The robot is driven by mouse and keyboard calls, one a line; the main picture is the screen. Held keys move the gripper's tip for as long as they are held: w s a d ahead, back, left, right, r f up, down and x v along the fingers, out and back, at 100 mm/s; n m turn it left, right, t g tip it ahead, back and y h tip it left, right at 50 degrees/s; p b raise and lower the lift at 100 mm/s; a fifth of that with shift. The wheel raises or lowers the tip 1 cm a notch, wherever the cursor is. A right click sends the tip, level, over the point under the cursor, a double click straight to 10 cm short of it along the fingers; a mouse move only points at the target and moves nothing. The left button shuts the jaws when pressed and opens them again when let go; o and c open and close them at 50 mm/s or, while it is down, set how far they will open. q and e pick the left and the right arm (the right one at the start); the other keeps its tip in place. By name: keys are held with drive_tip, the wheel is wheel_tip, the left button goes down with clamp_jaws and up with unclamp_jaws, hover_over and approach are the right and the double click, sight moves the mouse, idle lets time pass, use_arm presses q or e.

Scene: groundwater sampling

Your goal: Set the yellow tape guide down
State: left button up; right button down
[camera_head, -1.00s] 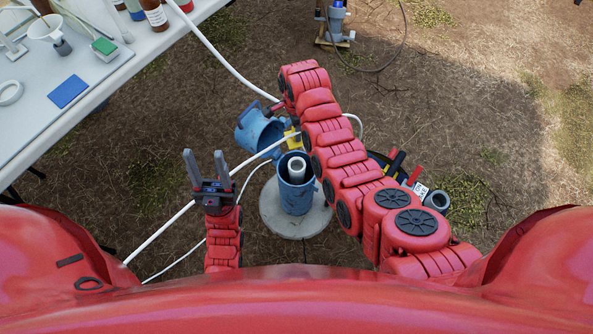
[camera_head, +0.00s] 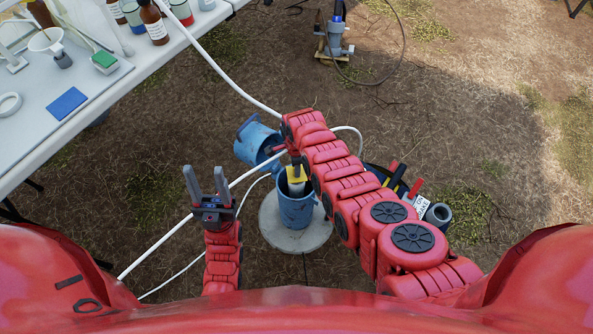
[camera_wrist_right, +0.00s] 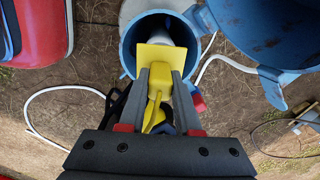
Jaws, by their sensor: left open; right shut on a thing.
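The yellow tape guide (camera_wrist_right: 155,58) is in my right gripper (camera_wrist_right: 158,75), which is shut on it. In the right wrist view its flat plate overlaps the mouth of the blue well casing (camera_wrist_right: 127,45), in front of a white inner pipe (camera_wrist_right: 155,24). In the head view the guide (camera_head: 297,173) shows over the blue casing (camera_head: 296,210), with my right gripper (camera_head: 296,165) above it. I cannot tell whether the guide touches the pipe or rim. My left gripper (camera_head: 207,190) is open and empty, left of the casing.
The casing stands on a round concrete pad (camera_head: 275,232). A blue hinged lid (camera_head: 257,142) leans behind it. White tubing (camera_head: 165,232) runs past on the left. A tool bag (camera_head: 400,185) lies to the right. A white table (camera_head: 30,140) is upper left.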

drive_tip(key=shift+f+b, duration=0.75)
drive_tip(key=shift+f, duration=0.5)
drive_tip(key=shift+f, duration=0.25)
drive_tip(key=c, duration=0.6)
unclamp_jaws()
drive_tip(key=shift+r, duration=0.1)
drive_tip(key=shift+r, duration=0.4)
wheel_tip(320, 180, up, 3)
drive_tip(key=p, duration=0.2)
drive_tip(key=shift+r+p, duration=0.15)
drive_tip(key=shift+p, duration=0.25)
wheel_tip(320, 180, up, 8)
drive_tip(key=shift+r, duration=0.1)
